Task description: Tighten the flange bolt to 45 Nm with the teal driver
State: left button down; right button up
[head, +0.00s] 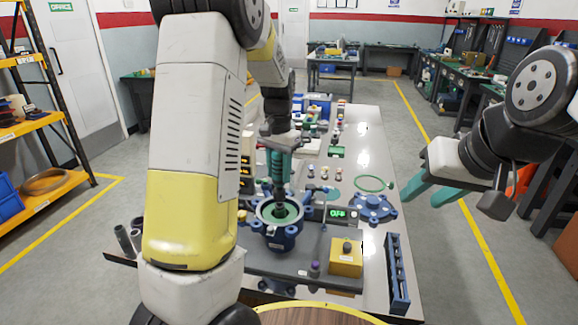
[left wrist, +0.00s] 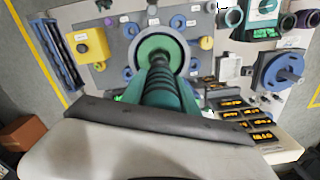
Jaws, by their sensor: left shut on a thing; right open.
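My left gripper (head: 281,141) is shut on the teal driver (head: 277,168), which hangs upright below it. The ribbed driver also fills the middle of the left wrist view (left wrist: 166,86). Its dark lower end reaches down into the blue flange housing (head: 273,238) with a green inner face. That housing also shows in the left wrist view as a pale ring with a green centre (left wrist: 182,54). The flange bolt and the driver's tip are hidden, so contact cannot be told. My right gripper (head: 432,190) is open and empty, with teal fingers, right of the bench.
A small green-lit readout (head: 340,213) stands beside the housing. A yellow box with a black knob (head: 346,262) and a blue rack (head: 399,275) are at front right. A blue flange cover (head: 373,208) and green ring (head: 370,183) lie behind.

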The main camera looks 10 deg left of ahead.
pick_arm(q)
jog(key=shift+f, duration=1.1)
dwell(1.7)
jog(key=shift+r, duration=0.15)
jog(key=shift+r, duration=2.4)
